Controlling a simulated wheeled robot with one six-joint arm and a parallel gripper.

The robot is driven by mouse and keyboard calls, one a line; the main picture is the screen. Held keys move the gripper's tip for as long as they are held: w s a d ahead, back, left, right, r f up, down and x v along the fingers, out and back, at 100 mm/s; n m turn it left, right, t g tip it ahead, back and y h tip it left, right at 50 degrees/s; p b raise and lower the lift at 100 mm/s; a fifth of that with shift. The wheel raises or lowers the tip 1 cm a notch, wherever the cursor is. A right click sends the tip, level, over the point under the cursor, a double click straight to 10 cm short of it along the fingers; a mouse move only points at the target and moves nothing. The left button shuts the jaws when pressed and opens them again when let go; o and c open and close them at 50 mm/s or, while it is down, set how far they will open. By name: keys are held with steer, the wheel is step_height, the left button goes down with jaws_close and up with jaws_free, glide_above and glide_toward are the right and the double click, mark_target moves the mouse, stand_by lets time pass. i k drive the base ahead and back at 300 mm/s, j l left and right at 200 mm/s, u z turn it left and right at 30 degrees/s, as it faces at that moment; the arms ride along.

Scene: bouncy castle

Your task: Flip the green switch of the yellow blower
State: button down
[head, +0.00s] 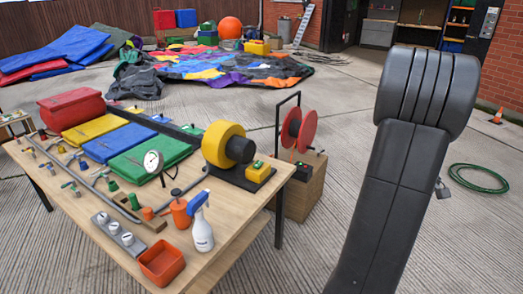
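The yellow blower (222,143) stands on the right end of the wooden table, with a black round part on its right side. A small yellow box with a green top, which looks like the green switch (258,166), sits at the blower's front right on the same dark base. The switch is too small to tell its position. Part of my dark arm (385,200) rises on the right of the view, apart from the table. My gripper is not in view.
The table (215,268) also holds a spray bottle (201,225), an orange tray (162,263), a gauge (153,162) and coloured cases. A green hose (478,178) lies at right. Concrete floor between table and arm is clear.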

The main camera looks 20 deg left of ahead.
mark_target(257, 165)
steer(key=i+j+u, duration=0.2)
steer(key=u, duration=0.2)
steer(key=i+u, duration=0.4)
steer(key=i+j+u, duration=0.1)
steer(key=u, duration=0.3)
steer(key=i+l+u, duration=0.1)
steer(key=i+u, duration=0.3)
steer(key=z, duration=0.15)
